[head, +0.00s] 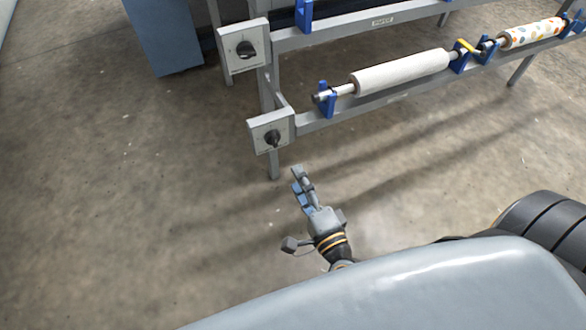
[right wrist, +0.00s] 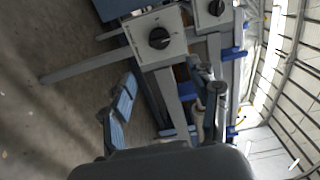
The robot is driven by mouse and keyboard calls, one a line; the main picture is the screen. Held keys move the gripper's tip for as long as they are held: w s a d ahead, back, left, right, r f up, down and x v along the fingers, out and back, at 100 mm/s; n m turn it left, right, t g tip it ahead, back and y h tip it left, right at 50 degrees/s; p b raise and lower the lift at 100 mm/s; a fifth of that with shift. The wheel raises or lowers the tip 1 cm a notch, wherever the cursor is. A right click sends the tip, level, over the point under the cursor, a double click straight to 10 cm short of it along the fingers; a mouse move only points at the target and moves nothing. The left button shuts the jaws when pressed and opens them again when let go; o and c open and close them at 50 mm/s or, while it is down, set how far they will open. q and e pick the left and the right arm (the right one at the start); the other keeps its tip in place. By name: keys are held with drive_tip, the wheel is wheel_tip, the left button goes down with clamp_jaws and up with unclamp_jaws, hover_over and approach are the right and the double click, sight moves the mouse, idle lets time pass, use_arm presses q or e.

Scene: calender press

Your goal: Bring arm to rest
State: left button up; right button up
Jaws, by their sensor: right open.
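My right gripper (head: 301,188) is in the middle of the head view, in front of the lower end of a grey rack. Its fingers point away from me. In the right wrist view the fingers of my right gripper (right wrist: 166,95) stand apart with nothing between them. The lower switch box (head: 271,131), a light panel with a black knob, is beyond the fingertips in the head view. A switch box (right wrist: 158,38) also shows past the fingers in the right wrist view, apart from them. My left gripper is not seen in either view.
The grey rack (head: 362,101) carries a white roll (head: 401,73) and a dotted roll (head: 532,33) in blue holders. An upper switch box (head: 243,48) is on its left end. A blue panel (head: 163,38) stands behind. The concrete floor (head: 110,200) at left is clear.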

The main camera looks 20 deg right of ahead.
drive_tip(key=shift+s, duration=0.2)
idle(0.4)
drive_tip(key=s+a+f+n+g+y, duration=0.1)
drive_tip(key=s+f+n+g, duration=0.3)
drive_tip(key=f, duration=0.5)
drive_tip(key=s+f+n+g+y, duration=0.1)
drive_tip(key=f+n+g, duration=0.2)
drive_tip(key=f+n, duration=0.55)
drive_tip(key=s+a+f+n+g+y, duration=0.1)
drive_tip(key=s+f+n+g, duration=0.25)
drive_tip(key=f, duration=0.75)
drive_tip(key=s+d+f+n+g+h+p, duration=0.1)
drive_tip(key=s+d+f+n+g+h, duration=0.3)
drive_tip(key=s+d+f+g, duration=0.35)
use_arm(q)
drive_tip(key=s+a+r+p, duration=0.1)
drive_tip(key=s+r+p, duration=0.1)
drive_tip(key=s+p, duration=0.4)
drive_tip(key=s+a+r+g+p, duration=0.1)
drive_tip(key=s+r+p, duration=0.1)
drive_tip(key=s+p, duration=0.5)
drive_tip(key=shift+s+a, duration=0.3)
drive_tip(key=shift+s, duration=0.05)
use_arm(e)
drive_tip(key=s+d+r+t, duration=0.1)
drive_tip(key=s+r, duration=0.2)
drive_tip(key=s, duration=1.1)
drive_tip(key=shift+s+d, duration=0.4)
